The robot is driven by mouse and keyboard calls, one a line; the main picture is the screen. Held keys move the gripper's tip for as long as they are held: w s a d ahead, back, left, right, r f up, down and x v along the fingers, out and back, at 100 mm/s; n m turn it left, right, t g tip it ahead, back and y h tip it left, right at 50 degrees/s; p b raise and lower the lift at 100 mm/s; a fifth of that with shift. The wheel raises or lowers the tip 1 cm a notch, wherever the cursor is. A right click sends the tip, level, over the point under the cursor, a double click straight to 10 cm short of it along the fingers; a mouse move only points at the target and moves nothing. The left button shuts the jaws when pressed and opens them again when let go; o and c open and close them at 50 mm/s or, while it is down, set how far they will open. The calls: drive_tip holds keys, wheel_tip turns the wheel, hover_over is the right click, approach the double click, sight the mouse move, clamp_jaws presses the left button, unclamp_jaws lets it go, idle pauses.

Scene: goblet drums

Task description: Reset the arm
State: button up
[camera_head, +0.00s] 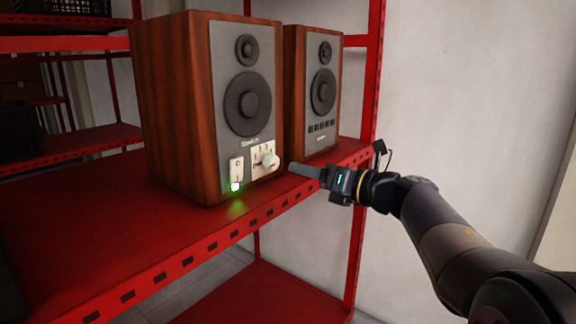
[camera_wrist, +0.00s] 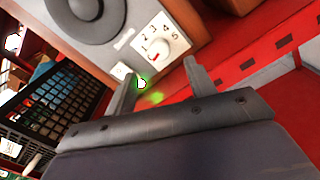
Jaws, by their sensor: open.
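My gripper (camera_head: 292,168) is at the end of my arm, which reaches in from the lower right in the head view. Its tip is just in front of the white dial knob (camera_head: 268,161) on the nearer wooden speaker (camera_head: 172,110). In the wrist view my gripper (camera_wrist: 158,82) has its two fingers apart with nothing between them. Beyond the fingers are the numbered dial (camera_wrist: 156,47) and a lit green light (camera_wrist: 141,83). In the head view the green light (camera_head: 236,187) is at the bottom of a small white switch (camera_head: 236,169). I cannot tell whether a finger touches the knob.
Both speakers stand on a red metal shelf (camera_head: 90,230); the second speaker (camera_head: 318,95) is behind to the right. A red post (camera_head: 368,90) rises at the shelf's right end. A pale wall (camera_head: 470,90) is behind my arm. The shelf's left part is clear.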

sight(276, 165)
drive_tip(key=shift+m, duration=0.3)
drive_tip(key=b+x, duration=0.1)
drive_tip(key=x, duration=0.7)
drive_tip(key=shift+w+a+r, duration=0.15)
drive_tip(key=shift+a, duration=0.05)
drive_tip(key=shift+d+r+m+p, duration=0.1)
drive_tip(key=shift+m+p, duration=0.75)
drive_tip(key=shift+m, duration=0.35)
drive_tip(key=m+p, duration=0.2)
drive_tip(key=m, duration=0.1)
drive_tip(key=m+p, duration=0.5)
drive_tip(key=m, duration=0.2)
drive_tip(key=shift+t, duration=0.4)
drive_tip(key=m+p, duration=0.2)
drive_tip(key=m, duration=0.1)
drive_tip(key=shift+m+p, duration=0.3)
drive_tip(key=m+p, duration=0.1)
drive_tip(key=m, duration=0.1)
drive_tip(key=m+p, duration=0.2)
drive_tip(key=shift+f+m+h, duration=0.2)
drive_tip(key=shift+m+h, duration=0.1)
drive_tip(key=m+p, duration=0.2)
drive_tip(key=m, duration=0.1)
drive_tip(key=shift+f+p, duration=0.1)
drive_tip(key=shift+p, duration=0.2)
drive_tip(key=shift+f+m, duration=0.1)
drive_tip(key=shift+m, duration=0.3)
drive_tip(key=shift+f, duration=0.1)
